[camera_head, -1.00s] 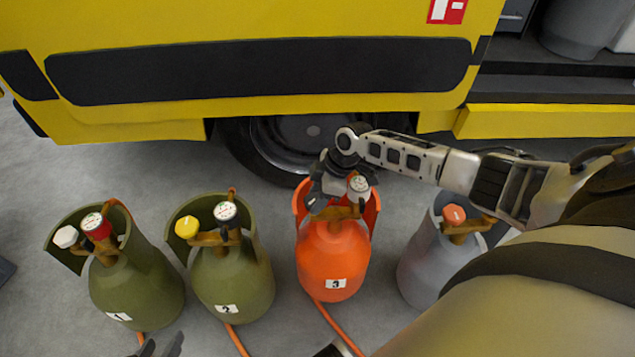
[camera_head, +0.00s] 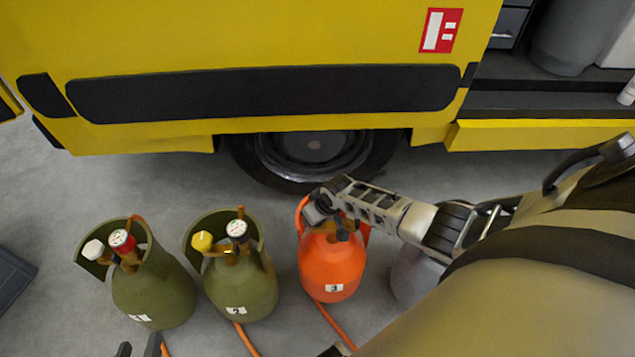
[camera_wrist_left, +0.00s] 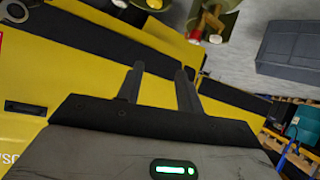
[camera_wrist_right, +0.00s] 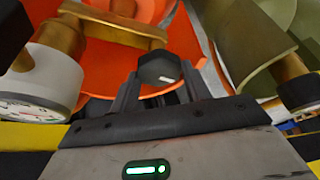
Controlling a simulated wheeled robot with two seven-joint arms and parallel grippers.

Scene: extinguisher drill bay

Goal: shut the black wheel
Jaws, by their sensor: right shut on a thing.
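The black wheel (camera_wrist_right: 160,70) is a dark faceted knob on the brass valve of the orange cylinder (camera_head: 330,266), which bears a number 3 label. In the right wrist view my right gripper (camera_wrist_right: 158,88) is shut on the black wheel, a finger on either side. In the head view this gripper and its arm cover most of the valve, and I cannot make out the wheel clearly there. A white-cased gauge (camera_wrist_right: 45,85) sits beside the wheel. My left gripper (camera_head: 140,350) is at the bottom edge, fingers apart and empty, as the left wrist view (camera_wrist_left: 158,85) shows.
Two olive cylinders, one with a red-rimmed gauge and white knob (camera_head: 93,249), one with a yellow knob (camera_head: 202,241), stand to the left. A grey cylinder (camera_head: 412,275) stands right, partly behind my arm. The yellow truck (camera_head: 290,40) is behind. Orange hoses (camera_head: 335,325) run forward.

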